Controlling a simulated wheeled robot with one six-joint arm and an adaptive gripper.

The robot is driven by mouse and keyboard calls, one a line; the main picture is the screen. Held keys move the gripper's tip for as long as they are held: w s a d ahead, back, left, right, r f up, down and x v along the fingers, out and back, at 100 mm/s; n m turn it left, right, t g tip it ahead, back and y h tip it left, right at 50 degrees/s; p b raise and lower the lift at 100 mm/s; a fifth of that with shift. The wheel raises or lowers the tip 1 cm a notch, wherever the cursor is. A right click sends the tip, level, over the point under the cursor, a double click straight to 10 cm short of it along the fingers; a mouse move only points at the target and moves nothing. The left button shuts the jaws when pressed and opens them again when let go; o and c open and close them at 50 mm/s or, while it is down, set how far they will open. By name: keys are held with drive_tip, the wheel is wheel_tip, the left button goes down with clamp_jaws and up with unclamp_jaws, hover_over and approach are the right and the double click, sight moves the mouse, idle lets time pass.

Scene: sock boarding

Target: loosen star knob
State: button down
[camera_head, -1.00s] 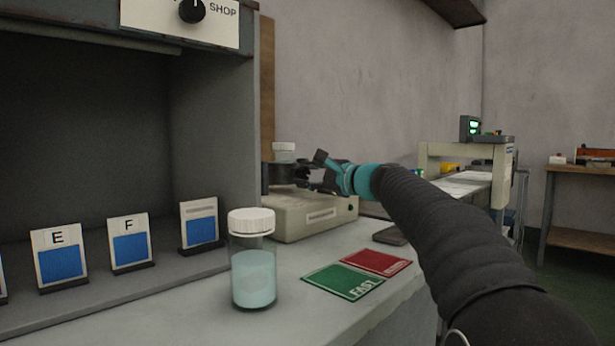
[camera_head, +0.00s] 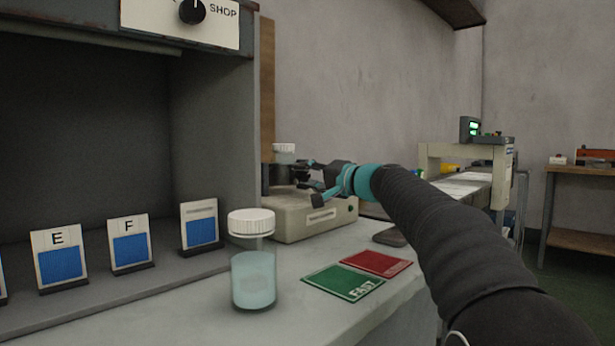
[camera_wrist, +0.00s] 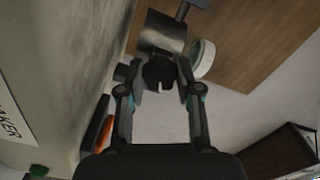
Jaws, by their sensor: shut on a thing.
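The dark star knob (camera_wrist: 158,74) shows in the wrist view, on a clamp with a grey metal cylinder (camera_wrist: 162,32). My gripper (camera_wrist: 158,82) has its two fingers on either side of the knob and is shut on it. In the head view my gripper (camera_head: 303,176) reaches in from the right over the beige shaker (camera_head: 310,218), and the knob cannot be made out behind the fingers. A white-capped jar (camera_head: 284,150) stands at the clamp, partly hidden; a round whitish rim (camera_wrist: 204,58) shows beside the clamp in the wrist view.
A white-capped jar of pale blue liquid (camera_head: 253,275) stands on the bench in front. Green (camera_head: 344,281) and red (camera_head: 376,263) cards lie beside it. A grey booth wall (camera_head: 215,110) rises close on the left. A dark flat object (camera_head: 390,237) lies near the bench edge.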

drive_tip(key=n, duration=0.5)
drive_tip(key=shift+n, duration=0.3)
drive_tip(key=n, duration=0.4)
drive_tip(key=shift+n, duration=0.4)
drive_tip(key=c, duration=0.8)
unclamp_jaws()
drive_tip(key=v, duration=1.2)
drive_tip(key=shift+r, duration=0.1)
